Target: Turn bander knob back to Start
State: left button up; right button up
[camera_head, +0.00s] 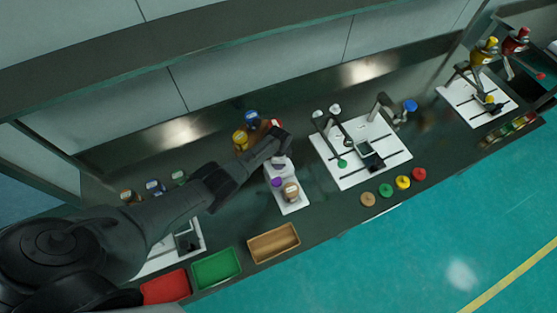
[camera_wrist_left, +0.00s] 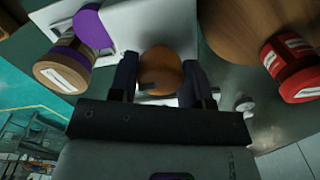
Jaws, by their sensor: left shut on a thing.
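The bander appears to be the small white machine (camera_head: 294,208) in the middle of the bench. My left gripper (camera_head: 281,161) is over its back end. In the left wrist view, my left gripper (camera_wrist_left: 162,88) is shut on a round orange-brown knob (camera_wrist_left: 160,68), with one finger on each side. The knob's pointer and any Start mark cannot be read. A purple piece (camera_head: 277,183) and a tan-brown piece (camera_head: 290,191) sit on the machine's front part. My right gripper is not in view.
Behind my gripper stand yellow-capped (camera_head: 240,139) and blue-capped (camera_head: 252,117) containers. Red (camera_head: 166,287), green (camera_head: 216,268) and wooden (camera_head: 273,242) trays line the front edge. A white station (camera_head: 345,180) stands to the right, with several coloured discs (camera_head: 386,190) before it.

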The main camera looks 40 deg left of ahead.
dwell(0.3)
pick_arm(q)
jog(key=o, duration=0.9)
notch_tip(320, 180, up, 6)
jog(key=p, duration=0.2)
jog(key=shift+f+p, duration=0.2)
jog(key=shift+p, duration=0.15)
jog(key=shift+r+p, duration=0.55)
jog(key=shift+r, duration=3.55)
jog(key=shift+n, duration=0.3)
